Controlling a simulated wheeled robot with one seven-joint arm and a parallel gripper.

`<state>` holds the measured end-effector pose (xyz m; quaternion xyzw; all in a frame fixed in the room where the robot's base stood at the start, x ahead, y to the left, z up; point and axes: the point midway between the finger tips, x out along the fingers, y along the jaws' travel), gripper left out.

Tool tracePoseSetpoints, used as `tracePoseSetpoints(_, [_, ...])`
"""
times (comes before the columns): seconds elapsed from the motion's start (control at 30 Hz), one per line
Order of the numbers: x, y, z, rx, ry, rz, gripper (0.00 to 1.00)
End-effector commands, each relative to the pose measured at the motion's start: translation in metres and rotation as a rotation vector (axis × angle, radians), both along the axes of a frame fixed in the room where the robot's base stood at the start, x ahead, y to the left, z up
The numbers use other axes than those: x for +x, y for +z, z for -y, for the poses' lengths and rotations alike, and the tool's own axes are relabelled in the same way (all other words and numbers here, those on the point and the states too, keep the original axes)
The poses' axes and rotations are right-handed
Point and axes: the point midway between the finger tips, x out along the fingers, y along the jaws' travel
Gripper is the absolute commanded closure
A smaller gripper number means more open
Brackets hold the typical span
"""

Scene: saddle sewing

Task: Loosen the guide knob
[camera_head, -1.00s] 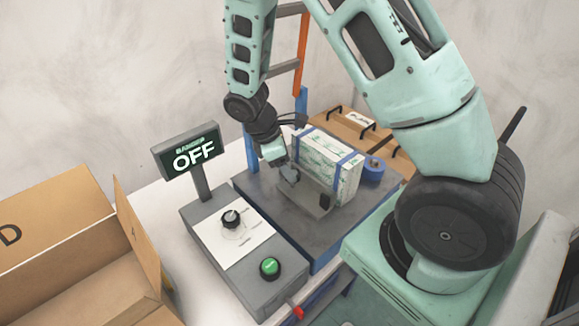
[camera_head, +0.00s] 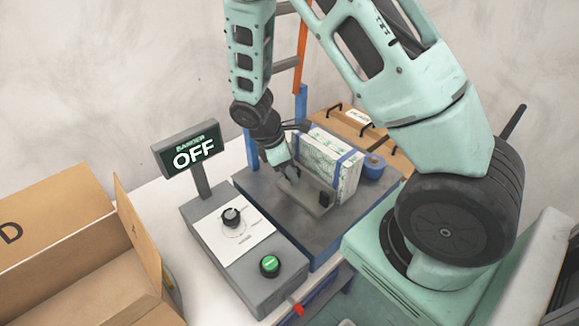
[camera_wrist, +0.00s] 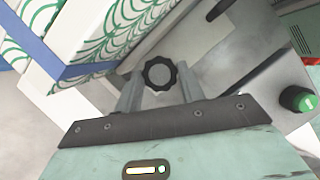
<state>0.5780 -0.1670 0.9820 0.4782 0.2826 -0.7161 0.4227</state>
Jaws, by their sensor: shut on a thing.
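The guide knob (camera_wrist: 160,73) is a small black, lobed knob with a pale centre, in the middle of the wrist view. My gripper (camera_wrist: 158,92) is shut on it, one finger on each side. In the head view my gripper (camera_head: 290,172) reaches down to the guide plate (camera_head: 308,192), a grey upright plate on the machine's dark top. The knob is hidden behind my gripper there. A white and green bundle with blue bands (camera_head: 333,160) stands right behind the guide plate.
A sign (camera_head: 190,151) reads OFF. An open cardboard box (camera_head: 65,245) stands at left. A blue tape roll (camera_head: 372,168) sits beside the bundle.

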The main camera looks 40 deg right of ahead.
Motion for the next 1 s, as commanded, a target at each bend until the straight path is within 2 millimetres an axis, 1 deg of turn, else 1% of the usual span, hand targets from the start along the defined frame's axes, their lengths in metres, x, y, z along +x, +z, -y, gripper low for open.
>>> tracePoseSetpoints(0.17, [0.0,-0.0001,-0.0013,0.0,0.08,0.002,0.84])
tracePoseSetpoints(0.7, [-0.0027,-0.0009,-0.0018,0.001,0.436,0.003,0.84])
tracePoseSetpoints(1.0, [-0.0032,0.0004,-0.0017,0.001,0.528,0.004,0.84])
